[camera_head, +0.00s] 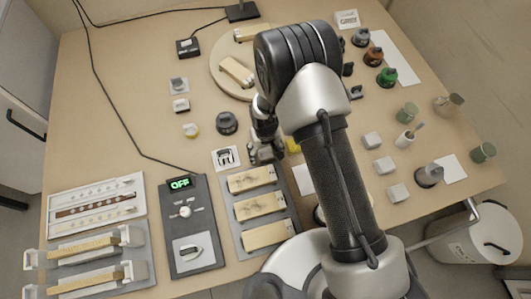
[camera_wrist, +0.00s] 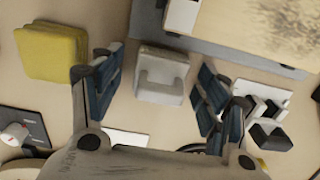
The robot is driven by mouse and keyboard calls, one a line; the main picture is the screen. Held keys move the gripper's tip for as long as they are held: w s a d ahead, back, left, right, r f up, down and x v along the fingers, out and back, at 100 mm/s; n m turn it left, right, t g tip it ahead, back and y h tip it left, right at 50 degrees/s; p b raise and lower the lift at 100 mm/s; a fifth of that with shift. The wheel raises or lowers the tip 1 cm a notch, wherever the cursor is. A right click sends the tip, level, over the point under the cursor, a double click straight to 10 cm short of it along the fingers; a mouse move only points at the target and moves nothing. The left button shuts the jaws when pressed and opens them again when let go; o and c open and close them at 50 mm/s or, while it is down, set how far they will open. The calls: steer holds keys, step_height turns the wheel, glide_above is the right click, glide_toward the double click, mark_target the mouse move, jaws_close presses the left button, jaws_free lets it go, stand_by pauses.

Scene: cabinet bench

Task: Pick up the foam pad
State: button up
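A yellow, soft-looking square pad (camera_wrist: 50,52), which looks like the foam pad, lies on the bench at the upper left of the wrist view, outside my fingers. In the head view a bit of yellow (camera_head: 292,145) shows beside my gripper, mostly hidden by my arm. My gripper (camera_wrist: 160,88) is open, its blue-padded fingers apart. A pale grey-white block (camera_wrist: 162,74) with a raised loop-like outline shows between and beyond the fingertips. I cannot tell whether they touch it. In the head view my gripper (camera_head: 264,148) is above the bench near the tray of wooden blocks.
A grey tray (camera_head: 286,226) with wooden blocks lies close to my gripper. A black-and-white fixture (camera_head: 226,157) is just left of it. A control box (camera_head: 194,222) reading OFF stands further left. Small grey blocks (camera_head: 384,165) and several jars stand at right.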

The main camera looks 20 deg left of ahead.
steer(key=c, duration=1)
steer(key=shift+r, duration=0.15)
step_height(320, 180, up, 20)
steer(key=p, duration=0.4)
steer(key=shift+p, duration=0.35)
steer(key=o, duration=0.4)
steer(key=c, duration=0.4)
